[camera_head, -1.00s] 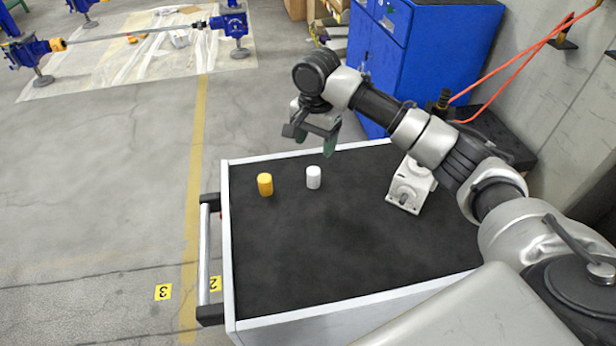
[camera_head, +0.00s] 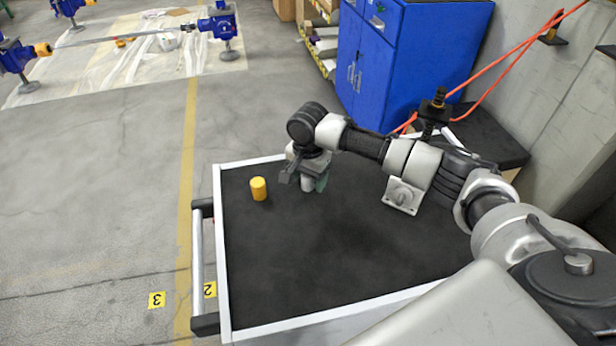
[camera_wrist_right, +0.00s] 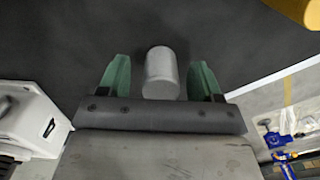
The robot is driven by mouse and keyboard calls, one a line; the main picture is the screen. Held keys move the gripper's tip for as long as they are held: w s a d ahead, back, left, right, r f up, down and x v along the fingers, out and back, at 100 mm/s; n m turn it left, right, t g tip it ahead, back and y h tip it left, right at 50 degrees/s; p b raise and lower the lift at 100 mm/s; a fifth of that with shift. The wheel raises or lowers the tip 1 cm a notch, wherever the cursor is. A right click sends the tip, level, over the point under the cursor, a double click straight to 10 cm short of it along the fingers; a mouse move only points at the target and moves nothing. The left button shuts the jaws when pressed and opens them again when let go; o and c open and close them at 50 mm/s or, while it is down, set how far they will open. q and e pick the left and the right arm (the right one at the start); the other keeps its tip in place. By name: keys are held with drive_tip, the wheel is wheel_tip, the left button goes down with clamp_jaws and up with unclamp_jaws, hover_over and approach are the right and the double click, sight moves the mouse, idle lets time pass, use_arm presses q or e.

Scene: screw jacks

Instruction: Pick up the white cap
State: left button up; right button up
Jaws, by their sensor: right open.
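The white cap (camera_head: 307,184) stands on the black top of the cart, mostly covered by my right gripper in the head view. In the right wrist view the white cap (camera_wrist_right: 161,73) lies between the two green fingers, with a gap on each side. My right gripper (camera_wrist_right: 161,78) is open around it, and in the head view the gripper (camera_head: 309,184) is low over the cart top. My left gripper is not in view.
A yellow cap (camera_head: 258,189) stands on the cart top (camera_head: 330,260) to the left of the gripper; it also shows in the right wrist view (camera_wrist_right: 300,10). A grey-white block (camera_head: 402,196) sits to the right. The front of the cart top is clear.

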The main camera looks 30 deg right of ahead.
drive_tip(key=shift+f, duration=0.4)
drive_tip(key=shift+c, duration=0.5)
drive_tip(key=c, duration=0.9)
drive_tip(key=shift+r, duration=0.1)
